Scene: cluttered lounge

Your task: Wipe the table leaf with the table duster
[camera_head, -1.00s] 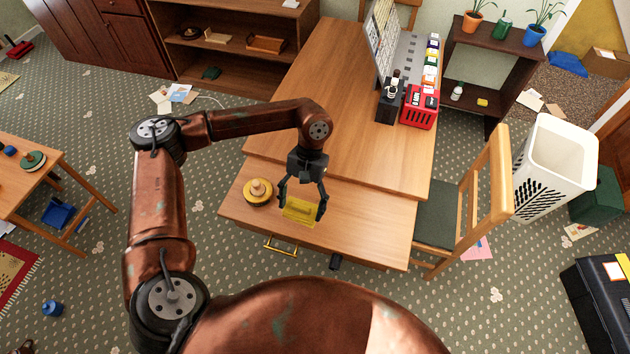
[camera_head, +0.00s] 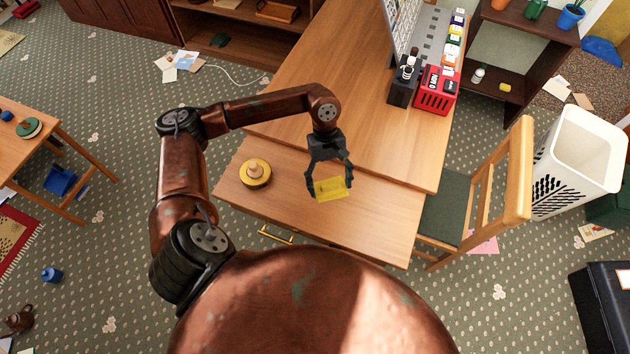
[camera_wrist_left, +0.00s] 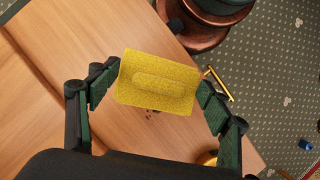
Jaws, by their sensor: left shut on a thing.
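The table duster (camera_head: 331,189) is a yellow block with a raised bar along its middle. My left gripper (camera_head: 329,184) is shut on it, with one finger at each end; the wrist view shows the duster (camera_wrist_left: 158,82) between the two fingers (camera_wrist_left: 155,88). The table leaf (camera_head: 375,222) is the lower wooden board in front of the desk top. The duster is over its middle, close to the surface; I cannot tell whether it touches. Small dark specks (camera_wrist_left: 150,113) show on the wood beside the duster in the wrist view. My right gripper is out of view.
A round yellow-and-black object with a wooden knob (camera_head: 256,172) stands on the leaf's left part. The desk top (camera_head: 300,90) behind is higher and holds a red crate (camera_head: 437,92). A wooden chair (camera_head: 490,190) stands close at the right. The leaf's right part is clear.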

